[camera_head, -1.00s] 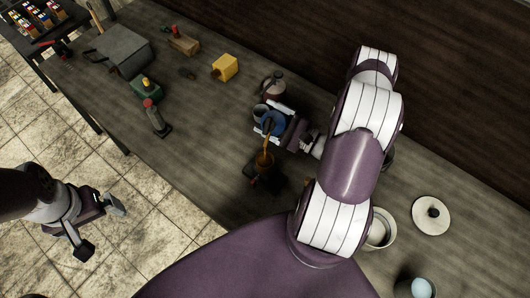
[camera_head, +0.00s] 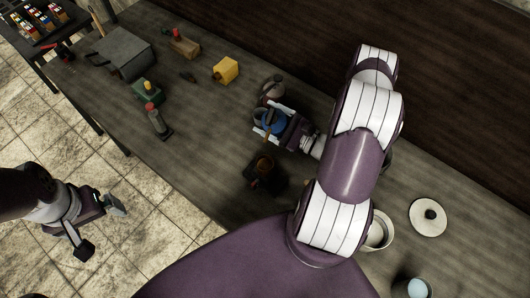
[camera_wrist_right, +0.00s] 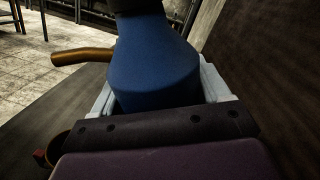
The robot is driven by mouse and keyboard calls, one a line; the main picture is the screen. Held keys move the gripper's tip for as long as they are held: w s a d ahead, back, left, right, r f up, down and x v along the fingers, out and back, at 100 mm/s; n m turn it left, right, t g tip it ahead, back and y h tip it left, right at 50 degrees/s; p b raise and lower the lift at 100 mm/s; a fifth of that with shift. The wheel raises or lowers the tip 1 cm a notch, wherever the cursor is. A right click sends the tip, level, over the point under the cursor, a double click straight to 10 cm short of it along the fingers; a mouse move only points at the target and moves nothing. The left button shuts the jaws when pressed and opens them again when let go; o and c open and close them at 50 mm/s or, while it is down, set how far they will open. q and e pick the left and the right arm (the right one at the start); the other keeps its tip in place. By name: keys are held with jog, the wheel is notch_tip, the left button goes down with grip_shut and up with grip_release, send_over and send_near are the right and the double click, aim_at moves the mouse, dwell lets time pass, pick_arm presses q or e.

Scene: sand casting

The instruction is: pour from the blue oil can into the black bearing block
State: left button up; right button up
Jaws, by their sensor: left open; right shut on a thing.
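The blue oil can (camera_head: 273,122) is in my right gripper (camera_head: 272,119), which is shut on it above the table. In the right wrist view the can's blue body (camera_wrist_right: 155,70) fills the middle, between the light fingers, with its brown spout (camera_wrist_right: 82,56) pointing left. The black bearing block (camera_head: 263,178) stands on the table just in front of the can, with brown-orange showing at its top. My left gripper (camera_head: 101,229) is open and empty over the floor, left of the table.
Behind the can is a round metal-and-red vessel (camera_head: 272,88). A yellow block (camera_head: 225,70), a green item with a yellow top (camera_head: 147,91) and a red-topped tool (camera_head: 157,121) lie to the left. A white lid (camera_head: 428,217) and a white pot (camera_head: 379,233) are at right.

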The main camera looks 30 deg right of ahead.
jog(key=shift+r+m+b, duration=0.3)
jog(key=shift+r+b, duration=0.05)
jog(key=shift+b, duration=0.2)
jog(key=shift+s, duration=0.1)
jog(key=shift+r, duration=0.25)
notch_tip(320, 180, up, 3)
jog(key=m+p, duration=0.4)
jog(key=shift+f+h, duration=0.2)
jog(key=shift+h, duration=0.1)
jog(key=shift+m+p, duration=0.4)
jog(key=shift+p, duration=0.1)
pick_arm(q)
notch_tip(320, 180, up, 6)
jog(key=shift+s+f, duration=0.1)
jog(key=shift+f, duration=0.1)
pick_arm(e)
jog(key=shift+f, duration=0.1)
